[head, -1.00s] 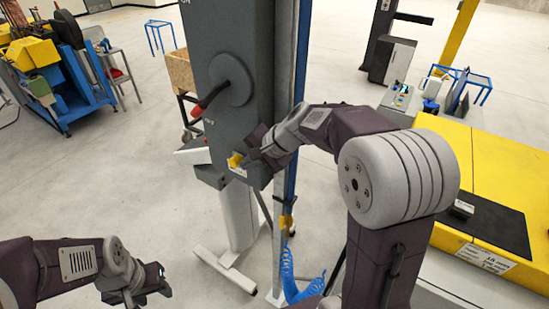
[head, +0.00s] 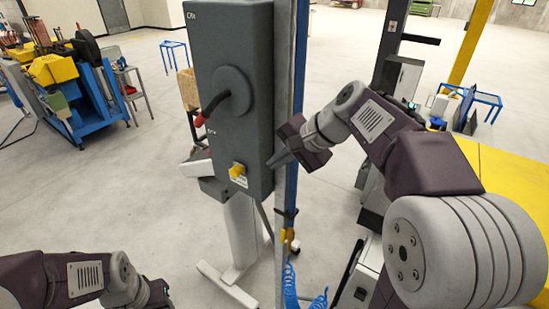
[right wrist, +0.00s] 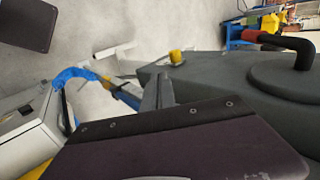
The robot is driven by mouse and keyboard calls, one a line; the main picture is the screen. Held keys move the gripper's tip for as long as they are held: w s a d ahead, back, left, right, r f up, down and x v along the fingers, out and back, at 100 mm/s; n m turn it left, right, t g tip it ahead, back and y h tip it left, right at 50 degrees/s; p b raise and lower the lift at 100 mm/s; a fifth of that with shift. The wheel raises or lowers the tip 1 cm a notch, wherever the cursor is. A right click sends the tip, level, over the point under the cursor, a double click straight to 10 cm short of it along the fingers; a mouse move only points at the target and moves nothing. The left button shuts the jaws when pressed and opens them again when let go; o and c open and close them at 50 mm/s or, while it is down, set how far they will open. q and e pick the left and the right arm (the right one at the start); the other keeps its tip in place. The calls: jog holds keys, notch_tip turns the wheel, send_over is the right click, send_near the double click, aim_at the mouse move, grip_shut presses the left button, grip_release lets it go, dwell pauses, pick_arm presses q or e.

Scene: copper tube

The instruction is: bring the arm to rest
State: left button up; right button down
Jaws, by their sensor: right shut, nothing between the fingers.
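My right gripper (head: 274,161) is shut and empty, just by the right edge of the grey cabinet (head: 236,60) in the head view. I cannot tell if it touches the cabinet. In the right wrist view its closed fingers (right wrist: 158,91) point toward the cabinet's edge, and nothing is between them. The cabinet's yellow knob (head: 237,170) is apart from the fingers, to their lower left in the head view. It also shows in the right wrist view (right wrist: 176,57). My left gripper (head: 158,294) is low at the left, small and dark; its jaws are unclear.
A black lever with a red grip (head: 203,117) sticks out of the cabinet front. A blue post (head: 291,120) and a coiled blue hose (head: 293,290) stand beside it. A yellow-topped machine (head: 515,180) is at right. Open floor (head: 130,200) lies left of the cabinet.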

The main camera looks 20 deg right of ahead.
jog(key=s+a+f+n+g+b, duration=0.1)
jog(key=s+a+f+g+b, duration=0.3)
jog(key=f, duration=0.6)
jog(key=a+f+n+t+b, duration=0.1)
jog(key=f+b, duration=0.6)
jog(key=f, duration=0.3)
jog(key=s+d+f+n+g+h+b, duration=0.1)
jog(key=s+d+f+n+h+b, duration=0.1)
jog(key=f, duration=0.8)
jog(key=s+d+f+n+g+h+b, duration=0.1)
jog(key=s+d+f+n, duration=0.3)
jog(key=s+f, duration=0.5)
jog(key=shift+d+f+n+h+b, duration=0.2)
jog(key=shift+f+n+h+b, duration=0.45)
jog(key=shift+n+h, duration=0.35)
